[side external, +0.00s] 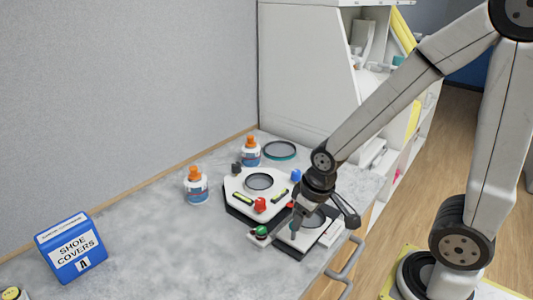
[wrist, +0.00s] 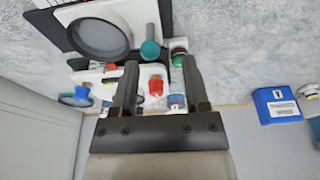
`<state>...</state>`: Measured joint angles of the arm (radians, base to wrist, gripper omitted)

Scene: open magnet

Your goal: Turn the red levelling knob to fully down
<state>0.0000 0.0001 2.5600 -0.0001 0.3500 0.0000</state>
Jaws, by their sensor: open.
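The red knob (side external: 260,204) stands on the near edge of a white, dark-based levelling stand (side external: 232,186) with a round window. In the wrist view the red knob (wrist: 156,86) shows between my fingers, beyond them; neither finger visibly touches it. My gripper (side external: 300,210) is open and empty, pointing down over a second white unit to the right of the knob. Its two dark fingers (wrist: 160,66) are spread in the wrist view. A blue knob (side external: 296,175) and a dark knob (side external: 236,168) stand at the stand's other corners. The red knob's height setting cannot be read.
A green knob (side external: 262,231) and a teal-topped post (wrist: 150,50) are close to my fingers. Two orange-capped bottles (side external: 196,186) (side external: 251,152) and a dark-rimmed ring (side external: 280,150) stand behind. A blue shoe-cover box (side external: 72,248) is far left. The middle-left counter is clear.

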